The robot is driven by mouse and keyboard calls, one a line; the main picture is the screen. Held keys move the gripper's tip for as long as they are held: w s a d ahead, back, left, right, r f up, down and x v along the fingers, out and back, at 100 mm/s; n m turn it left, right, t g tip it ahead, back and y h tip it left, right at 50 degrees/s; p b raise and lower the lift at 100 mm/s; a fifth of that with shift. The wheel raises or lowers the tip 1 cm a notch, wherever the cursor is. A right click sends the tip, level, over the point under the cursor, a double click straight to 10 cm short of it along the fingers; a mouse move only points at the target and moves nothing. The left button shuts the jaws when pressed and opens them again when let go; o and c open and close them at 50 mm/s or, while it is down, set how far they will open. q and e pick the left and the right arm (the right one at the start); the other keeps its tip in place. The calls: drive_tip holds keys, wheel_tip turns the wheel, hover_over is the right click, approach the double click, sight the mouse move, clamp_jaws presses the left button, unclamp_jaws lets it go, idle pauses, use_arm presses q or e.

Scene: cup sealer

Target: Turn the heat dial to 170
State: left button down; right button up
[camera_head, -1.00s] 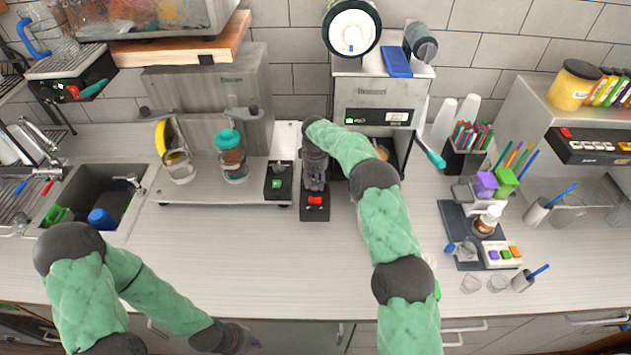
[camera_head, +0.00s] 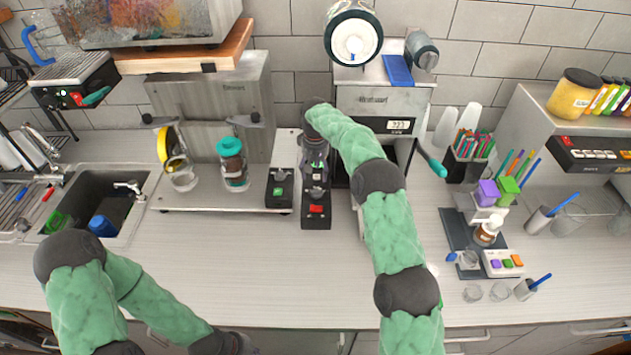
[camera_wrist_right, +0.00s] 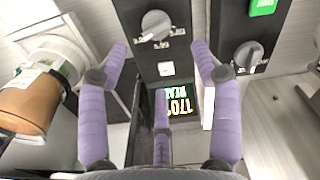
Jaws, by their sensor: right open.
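The heat control is a narrow black panel (camera_head: 316,222) on the counter in the head view. Its grey dial (camera_wrist_right: 155,25) shows in the right wrist view, just beyond the fingertips and apart from them. A small display (camera_wrist_right: 178,102) on the same panel reads 170, upside down, with a partly hidden word in green. My right gripper (camera_wrist_right: 160,58) has its purple fingers spread and empty above the panel; it also shows in the head view (camera_head: 315,152). My left gripper (camera_head: 238,344) is low at the counter's front edge, and its fingers are unclear.
A second black panel with a green button (camera_head: 279,190) and its own dial (camera_wrist_right: 248,54) stands beside it. The steel sealer (camera_head: 362,98) is behind my right arm. A jar with a teal lid (camera_head: 232,165) stands left. The front counter is mostly clear.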

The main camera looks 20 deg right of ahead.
drive_tip(key=shift+r, duration=1.6)
